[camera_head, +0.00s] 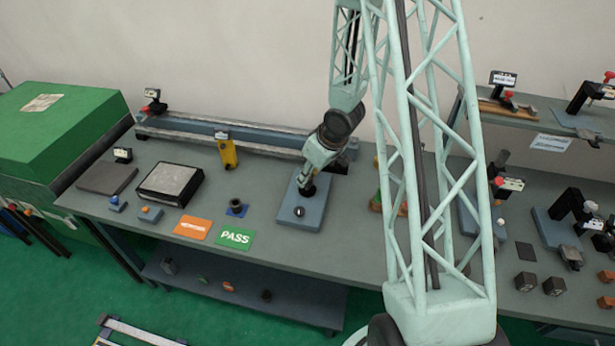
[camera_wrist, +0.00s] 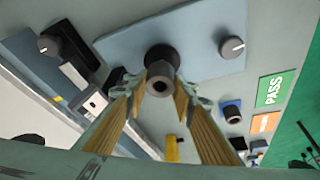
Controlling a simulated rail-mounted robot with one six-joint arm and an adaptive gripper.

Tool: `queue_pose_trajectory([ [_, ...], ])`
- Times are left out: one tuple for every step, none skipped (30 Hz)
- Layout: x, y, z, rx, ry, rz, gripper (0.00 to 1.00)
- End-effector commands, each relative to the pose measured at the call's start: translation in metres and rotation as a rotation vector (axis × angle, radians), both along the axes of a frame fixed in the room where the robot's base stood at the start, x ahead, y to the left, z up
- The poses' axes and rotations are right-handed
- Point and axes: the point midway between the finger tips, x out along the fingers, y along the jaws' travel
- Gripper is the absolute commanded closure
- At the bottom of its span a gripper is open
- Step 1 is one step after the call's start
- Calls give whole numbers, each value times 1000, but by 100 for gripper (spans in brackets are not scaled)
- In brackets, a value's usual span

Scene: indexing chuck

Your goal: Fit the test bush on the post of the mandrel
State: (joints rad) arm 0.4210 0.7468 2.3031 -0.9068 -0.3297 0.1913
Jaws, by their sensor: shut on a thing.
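In the wrist view my gripper (camera_wrist: 160,92) has its two yellow fingers closed on a small dark hollow cylinder (camera_wrist: 160,76), which looks like the test bush. Its round hole faces the camera. Just beyond it is a wider dark round part (camera_wrist: 161,52) on a blue-grey plate (camera_wrist: 115,48), probably the mandrel. The post is hidden, and I cannot tell whether the bush is around it or above it. In the head view my gripper (camera_head: 308,187) points down over the same plate (camera_head: 311,217), and the bush is too small to make out.
A round knob (camera_head: 299,211) is on the plate's near part. To its left, another dark hollow cylinder (camera_head: 236,203) stands on a small blue pad. PASS (camera_head: 235,237) and orange (camera_head: 192,228) cards lie near the front edge. A yellow upright block (camera_head: 227,154) and a long rail (camera_head: 260,143) stand behind.

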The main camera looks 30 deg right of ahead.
Motion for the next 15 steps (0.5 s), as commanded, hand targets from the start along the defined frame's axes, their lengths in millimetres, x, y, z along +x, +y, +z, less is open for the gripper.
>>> queue_pose_trajectory([
  [0, 0, 0, 0, 0, 0, 91],
  [0, 0, -1, 0, 0, 0, 91],
  [0, 0, -1, 0, 0, 0, 91],
  [0, 0, -1, 0, 0, 0, 91],
  [0, 0, -2, 0, 0, 0, 91],
  [0, 0, -2, 0, 0, 0, 91],
  [0, 0, -2, 0, -1, 0, 91],
  [0, 0, -2, 0, -1, 0, 91],
  [0, 0, -3, 0, -1, 0, 91],
  [0, 0, -3, 0, 0, 0, 91],
  [0, 0, -3, 0, 0, 0, 91],
  [0, 0, -4, 0, 0, 0, 91],
  [0, 0, -4, 0, 0, 0, 91],
  [0, 0, -4, 0, 0, 0, 91],
  [0, 0, -4, 0, 0, 0, 91],
])
